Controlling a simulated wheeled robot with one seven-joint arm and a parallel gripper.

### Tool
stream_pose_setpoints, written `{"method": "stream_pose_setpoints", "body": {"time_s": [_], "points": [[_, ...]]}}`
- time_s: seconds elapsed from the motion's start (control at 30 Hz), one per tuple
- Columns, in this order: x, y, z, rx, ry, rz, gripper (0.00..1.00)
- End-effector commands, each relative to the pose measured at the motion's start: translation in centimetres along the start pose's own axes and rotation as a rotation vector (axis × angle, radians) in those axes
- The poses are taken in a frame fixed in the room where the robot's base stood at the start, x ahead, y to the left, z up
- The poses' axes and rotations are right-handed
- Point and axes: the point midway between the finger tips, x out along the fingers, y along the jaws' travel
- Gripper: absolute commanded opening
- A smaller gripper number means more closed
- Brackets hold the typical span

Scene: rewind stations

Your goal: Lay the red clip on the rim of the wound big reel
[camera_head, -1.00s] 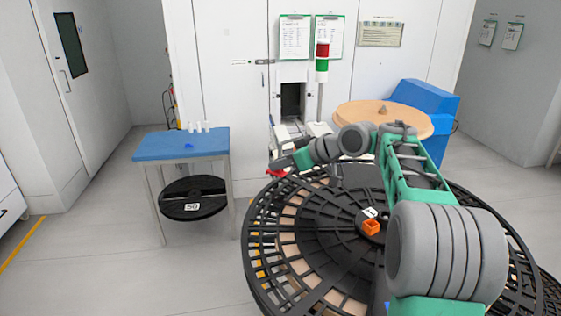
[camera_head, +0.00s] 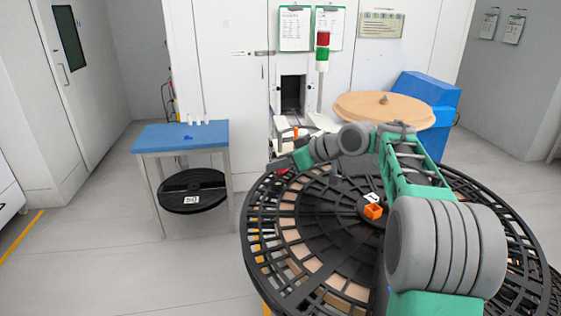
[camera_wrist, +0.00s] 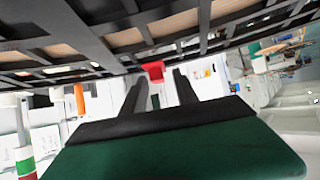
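The red clip (camera_head: 281,171) shows as a small red patch at the far left rim of the wound big reel (camera_head: 262,249) in the camera_head view. In the camera_wrist view the clip (camera_wrist: 153,70) lies against the edge of the reel's black lattice (camera_wrist: 75,40), just beyond my fingertips. My gripper (camera_head: 277,166) is at that rim; in the camera_wrist view its two fingers (camera_wrist: 160,78) are apart, with a gap between them. The clip is nearer the left finger. My gripper partly hides the clip in the camera_head view.
An orange block (camera_head: 373,211) sits at the reel's hub, beside a white label. A blue table (camera_head: 180,140) with small white pieces stands left, a black reel (camera_head: 191,190) below it. A round wooden disc (camera_head: 385,108) and a blue machine (camera_head: 432,95) stand behind. Left floor is clear.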

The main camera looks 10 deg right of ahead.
Motion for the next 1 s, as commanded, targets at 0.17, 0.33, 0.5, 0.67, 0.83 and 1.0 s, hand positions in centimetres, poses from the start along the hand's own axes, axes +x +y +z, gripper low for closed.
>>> {"method": "stream_pose_setpoints", "body": {"time_s": [0.17,0.33,0.5,0.67,0.83,1.0], "points": [[-0.1,0.0,-0.1,-0.001,0.001,0.001,0.4],[-0.5,0.1,-0.1,-0.001,0.003,0.003,0.4],[-3.4,0.2,0.0,-0.003,0.003,0.006,0.4],[-6.5,0.1,0.0,-0.002,0.002,0.005,0.4],[-7.9,0.0,-0.1,-0.001,0.002,0.001,0.4],[-7.9,0.0,-0.1,-0.001,0.001,0.0,0.4]]}}
